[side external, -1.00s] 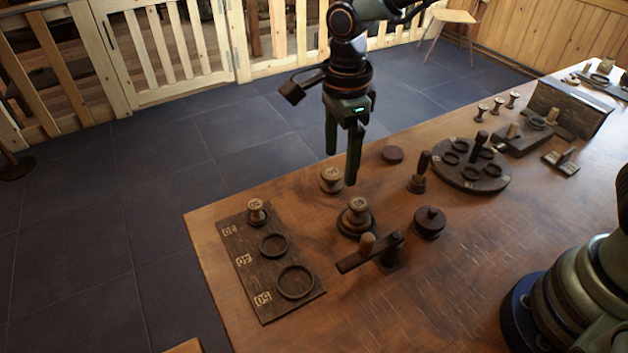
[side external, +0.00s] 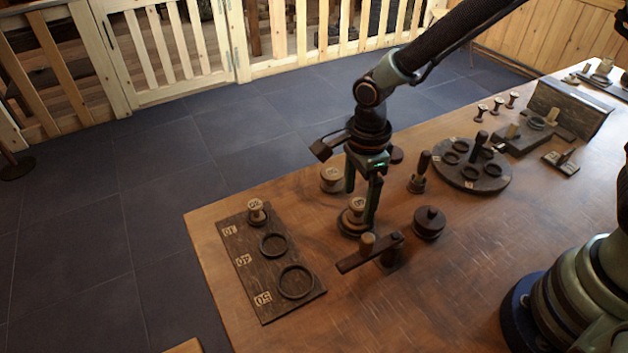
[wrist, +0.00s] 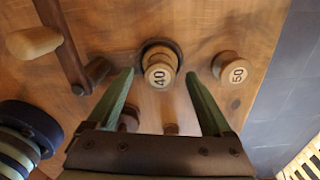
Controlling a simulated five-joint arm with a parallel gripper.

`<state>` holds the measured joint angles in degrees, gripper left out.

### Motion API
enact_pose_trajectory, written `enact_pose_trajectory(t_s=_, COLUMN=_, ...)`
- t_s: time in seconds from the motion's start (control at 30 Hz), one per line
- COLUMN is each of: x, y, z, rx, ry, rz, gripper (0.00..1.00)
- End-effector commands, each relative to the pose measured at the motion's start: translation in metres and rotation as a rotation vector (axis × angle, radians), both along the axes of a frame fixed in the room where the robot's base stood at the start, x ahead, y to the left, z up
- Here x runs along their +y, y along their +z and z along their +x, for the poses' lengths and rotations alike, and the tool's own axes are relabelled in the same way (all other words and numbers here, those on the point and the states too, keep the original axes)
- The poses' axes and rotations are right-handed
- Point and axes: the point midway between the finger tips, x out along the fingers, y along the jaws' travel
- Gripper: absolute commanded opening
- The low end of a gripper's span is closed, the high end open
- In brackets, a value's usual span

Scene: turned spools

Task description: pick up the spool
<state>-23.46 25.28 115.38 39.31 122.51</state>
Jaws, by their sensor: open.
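A turned wooden spool marked 40 (side external: 357,205) stands upright on a dark round base (side external: 346,227). In the wrist view the spool (wrist: 160,70) lies between and just beyond my fingertips. My gripper (side external: 360,206) points down over this spool, open, one finger on each side, with nothing held. I cannot tell whether a finger touches it. A second spool, marked 50 (wrist: 232,70), stands to its right in the wrist view; it also shows behind my gripper in the side view (side external: 330,181). A small spool (side external: 257,210) stands on the left board's first place.
The board (side external: 262,252) has two empty rings. A crossbar with a peg (side external: 368,255) stands close in front of the 40 spool. A dark lidded pot (side external: 429,222) and a handled tool (side external: 419,178) stand right. A round holder (side external: 470,176) is farther right.

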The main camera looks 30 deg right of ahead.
Motion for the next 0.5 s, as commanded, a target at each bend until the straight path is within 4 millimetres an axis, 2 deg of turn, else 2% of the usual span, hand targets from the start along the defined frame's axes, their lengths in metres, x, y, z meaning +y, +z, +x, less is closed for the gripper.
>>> enact_pose_trajectory(t_s=0.1, x=-0.003, y=-0.019, z=-0.001, rx=0.004, ry=0.000, rz=-0.002, gripper=0.84)
enact_pose_trajectory(t_s=0.2, x=-0.003, y=-0.027, z=-0.001, rx=0.002, ry=0.001, rz=-0.002, gripper=0.84)
enact_pose_trajectory(t_s=0.5, x=-0.002, y=-0.031, z=0.000, rx=0.000, ry=0.001, rz=0.000, gripper=0.84)
